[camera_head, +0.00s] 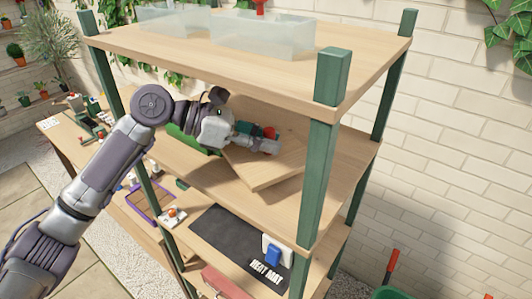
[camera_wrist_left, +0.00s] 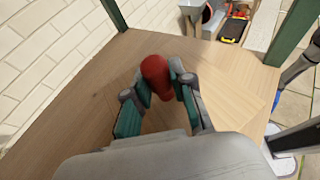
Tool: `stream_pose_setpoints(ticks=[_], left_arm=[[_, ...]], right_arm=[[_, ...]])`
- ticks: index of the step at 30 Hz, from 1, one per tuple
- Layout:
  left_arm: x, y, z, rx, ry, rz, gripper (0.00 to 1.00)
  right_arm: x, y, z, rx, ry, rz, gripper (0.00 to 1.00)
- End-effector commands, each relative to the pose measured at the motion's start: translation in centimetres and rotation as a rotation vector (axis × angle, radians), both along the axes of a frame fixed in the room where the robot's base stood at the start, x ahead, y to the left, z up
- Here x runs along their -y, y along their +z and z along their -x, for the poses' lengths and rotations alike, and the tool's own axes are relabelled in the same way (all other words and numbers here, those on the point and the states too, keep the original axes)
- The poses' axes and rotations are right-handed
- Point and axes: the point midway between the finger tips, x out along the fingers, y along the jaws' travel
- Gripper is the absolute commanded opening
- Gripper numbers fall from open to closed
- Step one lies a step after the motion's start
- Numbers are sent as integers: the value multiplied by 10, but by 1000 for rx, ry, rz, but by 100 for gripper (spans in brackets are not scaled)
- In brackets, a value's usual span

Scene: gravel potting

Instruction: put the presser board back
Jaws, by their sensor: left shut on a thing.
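The presser board (camera_head: 262,172) is a flat wooden board on the middle shelf (camera_head: 315,205) of the rack, turned at an angle to the shelf edges. I cannot tell whether it rests on the shelf or is held just above it. My left gripper (camera_head: 266,139) reaches in between the shelves over the board. In the left wrist view, its fingers (camera_wrist_left: 160,80) are closed around the red knob (camera_wrist_left: 156,72), which is the board's handle. Part of the board is hidden under the gripper. My right gripper does not show.
The rack's green front post (camera_head: 321,180) stands right of the board, and the top shelf (camera_head: 250,45) is overhead with clear bins (camera_head: 262,37). A green object (camera_head: 192,138) lies behind my wrist. Below are a black heat mat (camera_head: 235,238) and a blue-and-white item (camera_head: 275,254).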

Motion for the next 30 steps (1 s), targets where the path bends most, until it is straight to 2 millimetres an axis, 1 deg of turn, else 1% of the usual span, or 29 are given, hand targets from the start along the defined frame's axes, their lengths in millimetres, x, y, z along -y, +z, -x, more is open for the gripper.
stream_pose_setpoints(ticks=[2,5,6,9,13,20,21,23,24,25,30], left_arm=[[0,-4,-1,-1,2,0,0],[0,-17,-1,-2,2,0,0],[0,-23,-1,-4,2,-1,0],[0,-34,-1,-1,2,0,0],[0,-34,-1,1,2,2,0],[0,-38,-1,0,1,1,0],[0,-38,-1,-1,1,0,30],[0,-38,-1,-1,1,0,40],[0,-37,-1,-1,1,0,46],[0,-37,-1,-1,1,0,48],[0,-37,-1,-1,1,0,48]], right_arm=[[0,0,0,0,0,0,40],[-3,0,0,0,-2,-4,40],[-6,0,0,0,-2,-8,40],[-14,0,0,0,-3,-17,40],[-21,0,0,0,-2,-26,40],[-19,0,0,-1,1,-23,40],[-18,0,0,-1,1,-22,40],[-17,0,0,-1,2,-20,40],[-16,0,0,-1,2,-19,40],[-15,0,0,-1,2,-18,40],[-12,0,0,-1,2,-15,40]])
